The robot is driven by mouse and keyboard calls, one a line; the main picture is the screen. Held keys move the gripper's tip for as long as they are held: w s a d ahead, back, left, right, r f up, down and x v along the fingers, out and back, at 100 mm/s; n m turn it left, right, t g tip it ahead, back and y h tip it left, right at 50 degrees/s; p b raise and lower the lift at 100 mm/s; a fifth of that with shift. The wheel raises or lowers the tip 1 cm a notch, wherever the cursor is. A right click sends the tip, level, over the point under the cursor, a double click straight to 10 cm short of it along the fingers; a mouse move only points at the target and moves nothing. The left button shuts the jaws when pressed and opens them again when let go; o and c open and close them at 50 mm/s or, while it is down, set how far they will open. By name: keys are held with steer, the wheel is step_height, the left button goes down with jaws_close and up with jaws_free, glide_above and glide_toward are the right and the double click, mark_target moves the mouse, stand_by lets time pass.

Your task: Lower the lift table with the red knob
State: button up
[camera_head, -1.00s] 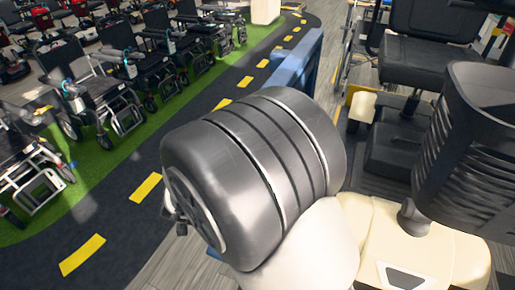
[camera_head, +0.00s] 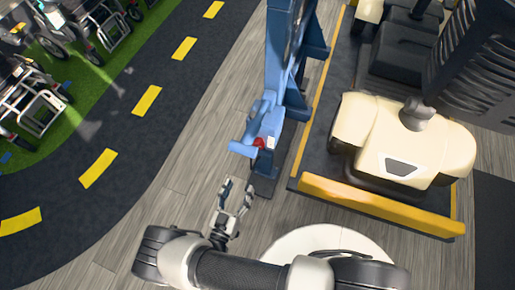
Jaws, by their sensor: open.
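The red knob (camera_head: 259,142) is small and sits on the lower part of the blue lift post (camera_head: 284,60), beside a blue handle-like part (camera_head: 242,147). The lift table (camera_head: 322,140) is a dark platform with yellow edges, to the right of the post, and carries a cream scooter (camera_head: 400,140). My gripper (camera_head: 236,192) is open and empty. In the picture it is just below and to the left of the knob, apart from it. How high the platform stands is hard to tell.
A yellow end ramp or lip (camera_head: 380,205) edges the near side of the platform. Bare wood-look floor (camera_head: 190,130) lies left of the post. A dark road strip (camera_head: 130,120) with yellow dashes and several wheelchairs (camera_head: 80,25) are further left.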

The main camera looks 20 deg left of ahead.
mark_target(257, 146)
steer(key=w+b, duration=0.1)
steer(key=w, duration=0.4)
steer(key=w+d, duration=0.1)
steer(key=w, duration=0.5)
steer(key=w+b, duration=0.1)
steer(key=w, duration=0.5)
steer(key=shift+w+d+b, duration=0.15)
steer(key=shift+d+b, duration=0.1)
steer(key=shift+b, duration=0.05)
steer(key=shift+c, duration=0.4)
steer(key=c, duration=1)
